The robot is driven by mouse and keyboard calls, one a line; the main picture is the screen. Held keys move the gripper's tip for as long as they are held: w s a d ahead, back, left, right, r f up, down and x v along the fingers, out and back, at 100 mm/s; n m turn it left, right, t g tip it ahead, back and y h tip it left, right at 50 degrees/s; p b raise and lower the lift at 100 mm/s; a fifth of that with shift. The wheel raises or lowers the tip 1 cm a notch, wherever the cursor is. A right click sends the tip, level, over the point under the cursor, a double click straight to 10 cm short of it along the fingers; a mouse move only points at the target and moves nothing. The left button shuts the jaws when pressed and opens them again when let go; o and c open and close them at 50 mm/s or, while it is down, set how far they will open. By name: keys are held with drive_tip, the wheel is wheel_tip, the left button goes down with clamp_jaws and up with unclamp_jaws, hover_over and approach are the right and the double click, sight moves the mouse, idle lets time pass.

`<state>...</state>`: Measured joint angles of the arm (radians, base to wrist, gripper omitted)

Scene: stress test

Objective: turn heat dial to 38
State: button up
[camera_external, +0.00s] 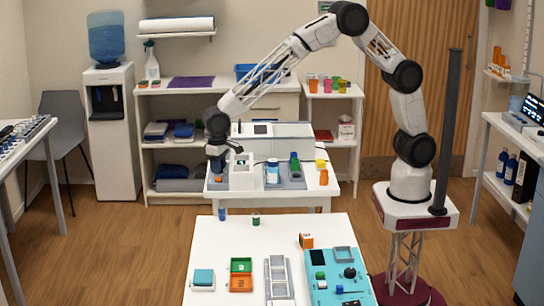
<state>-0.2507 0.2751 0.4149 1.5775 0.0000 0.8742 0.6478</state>
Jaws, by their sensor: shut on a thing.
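My gripper (217,167) is at the left end of the far white table (285,198), pointing down beside a white block-shaped device (242,173). It is shut on a small dark thing that is mostly hidden by the fingers; I cannot tell whether this is the heat dial. A small orange thing (218,180) shows just below the fingers. No dial markings or number can be read. A black round knob (349,272) sits on a turquoise panel (338,285) on the near table, well apart from my gripper.
A blue-lidded jar (272,171), a green bottle (294,164) and an orange bottle (324,177) stand right of the device. A larger white machine (292,130) is behind. The near table (215,237) holds green and orange trays (241,266) and a grey rack (279,282).

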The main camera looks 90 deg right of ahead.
drive_tip(key=shift+r+m, duration=0.1)
drive_tip(key=shift+m, duration=0.5)
drive_tip(key=o, duration=0.7)
drive_tip(key=shift+c, duration=0.2)
drive_tip(key=shift+r, duration=3.85)
